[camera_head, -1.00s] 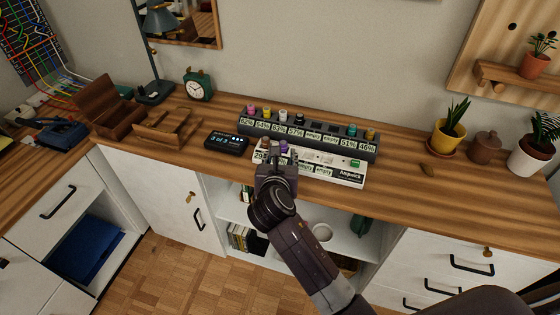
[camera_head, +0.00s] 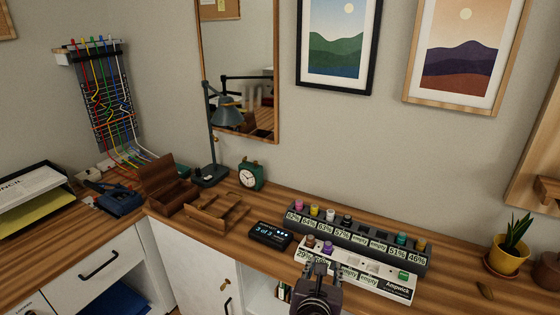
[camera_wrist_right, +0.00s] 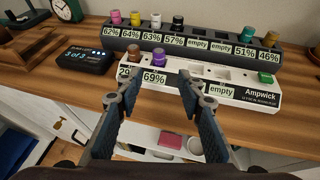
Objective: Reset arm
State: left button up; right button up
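My right gripper (camera_head: 318,270) is in front of the white charger strip labelled Ampwick (camera_head: 395,287). In the right wrist view its two fingers (camera_wrist_right: 155,115) stand apart with nothing between them. The strip holds a brown cell (camera_wrist_right: 134,53) and a purple cell (camera_wrist_right: 158,56) at its left, with labels 29 (partly hidden) and 69%, and a green piece (camera_wrist_right: 265,77) at its right end. Behind it the dark strip (camera_head: 345,231) holds several coloured cells, with two slots marked empty. My left gripper is not in view.
A small black display (camera_head: 270,235) reads "3 of 3". Wooden holders (camera_head: 215,212), a green clock (camera_head: 250,175) and a lamp (camera_head: 212,120) stand to the left. A potted plant (camera_head: 508,255) stands at the right. Wood desktop (camera_head: 450,265) lies bare near it.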

jog(key=s+d+f+m+g+y, duration=0.1)
jog(key=s+d+f+m+g, duration=0.1)
jog(key=s+f+m, duration=0.4)
jog(key=s+d+f+m+g+y, duration=0.1)
jog(key=s+d+f+m+g, duration=0.25)
jog(key=s+m, duration=0.4)
jog(key=s+f+m+g+y, duration=0.2)
jog(key=s+m, duration=0.6)
jog(key=s, duration=0.1)
jog(key=s+f+m+g+y, duration=0.1)
jog(key=s+f+m+g, duration=0.1)
jog(key=s+m, duration=0.6)
notch_tip(320, 180, down, 28)
jog(key=s+r, duration=0.1)
jog(key=s, duration=0.1)
jog(key=s+d+f+g, duration=0.2)
jog(key=s+f, duration=1.3)
jog(key=s, duration=0.1)
jog(key=shift+s+d+f, duration=0.35)
jog(key=shift+s+f, duration=0.05)
